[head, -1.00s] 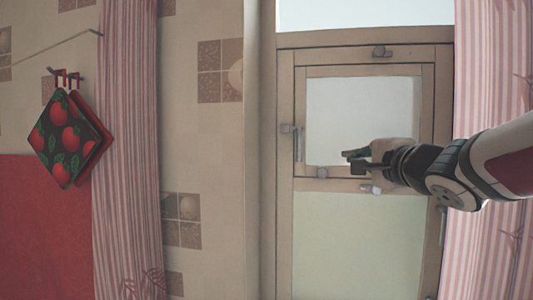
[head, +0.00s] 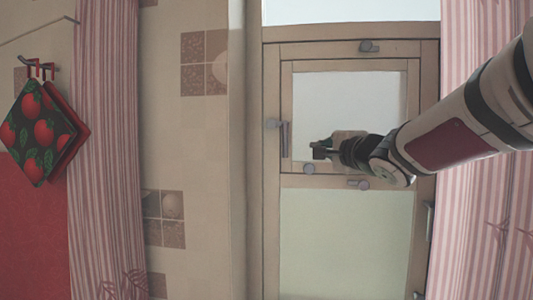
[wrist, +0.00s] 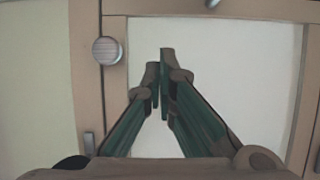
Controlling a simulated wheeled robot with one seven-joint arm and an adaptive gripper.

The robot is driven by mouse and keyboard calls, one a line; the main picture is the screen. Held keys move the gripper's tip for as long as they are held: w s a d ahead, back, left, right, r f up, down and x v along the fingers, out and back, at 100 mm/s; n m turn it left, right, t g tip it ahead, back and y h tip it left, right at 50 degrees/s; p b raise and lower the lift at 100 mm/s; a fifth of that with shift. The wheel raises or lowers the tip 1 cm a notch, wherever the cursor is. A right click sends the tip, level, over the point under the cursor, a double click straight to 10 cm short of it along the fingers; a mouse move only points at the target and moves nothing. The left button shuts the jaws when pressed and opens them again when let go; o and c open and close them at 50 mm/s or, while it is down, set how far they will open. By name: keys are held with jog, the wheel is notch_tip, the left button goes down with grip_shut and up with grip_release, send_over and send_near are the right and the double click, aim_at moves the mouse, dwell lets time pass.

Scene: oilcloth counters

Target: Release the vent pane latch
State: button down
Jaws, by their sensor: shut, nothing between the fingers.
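The vent pane (head: 350,100) is a pale pane in a wooden frame in the upper part of the window. My gripper (head: 315,150) is shut and empty in front of the pane's lower left.
A pink striped curtain (head: 478,50) hangs on the right, behind my arm. Another curtain (head: 105,130) hangs on the left. Tomato-print pot holders (head: 38,130) hang on a hook at far left. The tiled wall (head: 195,150) left of the window is clear.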

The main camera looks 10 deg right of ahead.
jog(key=shift+w+a, duration=0.15)
jog(key=shift+w, duration=0.85)
jog(key=a+b, duration=0.1)
jog(key=a, duration=0.1)
jog(key=shift+a, duration=0.3)
jog(key=shift+w+a+b, duration=0.1)
jog(key=shift+a+b, duration=0.25)
jog(key=shift+a, duration=0.3)
